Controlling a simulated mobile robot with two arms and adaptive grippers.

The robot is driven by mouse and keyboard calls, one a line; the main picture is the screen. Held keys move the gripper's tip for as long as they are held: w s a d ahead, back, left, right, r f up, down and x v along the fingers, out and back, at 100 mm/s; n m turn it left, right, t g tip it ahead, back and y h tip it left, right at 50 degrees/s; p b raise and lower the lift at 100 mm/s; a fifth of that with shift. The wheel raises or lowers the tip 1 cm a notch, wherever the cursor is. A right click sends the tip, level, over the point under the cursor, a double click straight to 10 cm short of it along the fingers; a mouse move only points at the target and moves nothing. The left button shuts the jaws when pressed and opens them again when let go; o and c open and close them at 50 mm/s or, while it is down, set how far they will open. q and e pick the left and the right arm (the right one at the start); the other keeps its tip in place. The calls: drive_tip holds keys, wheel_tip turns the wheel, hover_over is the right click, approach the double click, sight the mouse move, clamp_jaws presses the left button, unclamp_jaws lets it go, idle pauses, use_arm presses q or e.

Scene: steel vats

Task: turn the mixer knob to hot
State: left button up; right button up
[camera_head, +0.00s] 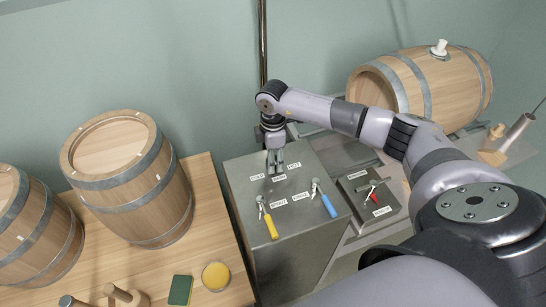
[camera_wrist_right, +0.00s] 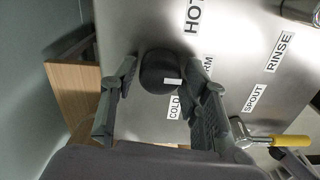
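The black mixer knob (camera_wrist_right: 158,72) stands on the steel vat top (camera_head: 240,174), with a white mark on its right side in the right wrist view. The HOT label (camera_wrist_right: 193,14), the partly covered WARM label (camera_wrist_right: 208,63) and the COLD label (camera_wrist_right: 174,107) lie around it. The mark faces between WARM and COLD. My right gripper (camera_wrist_right: 163,84) points down with one finger on each side of the knob; it also shows in the head view (camera_head: 275,163), where it hides the knob. Its fingers are apart, with small gaps seeming to show beside the knob. My left gripper is out of view.
A yellow-handled tap (camera_head: 269,223) and a blue-handled tap (camera_head: 325,200) stand nearer on the vat, by SPOUT and RINSE labels. A red-handled valve (camera_head: 372,194) sits to the right. Barrels (camera_head: 130,180) stand on the wooden table at left; another barrel (camera_head: 460,88) lies behind.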

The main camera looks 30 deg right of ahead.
drive_tip(key=c, duration=0.8)
drive_tip(key=shift+n, duration=0.3)
drive_tip(key=n+b, duration=0.3)
drive_tip(key=n, duration=0.2)
drive_tip(key=shift+f+n+b, duration=0.1)
drive_tip(key=shift+n+b, duration=0.2)
drive_tip(key=n+b, duration=0.2)
drive_tip(key=n, duration=0.2)
drive_tip(key=shift+n+b, duration=0.5)
drive_tip(key=shift+n, duration=0.3)
drive_tip(key=shift+r, duration=0.2)
drive_tip(key=o, duration=1.2)
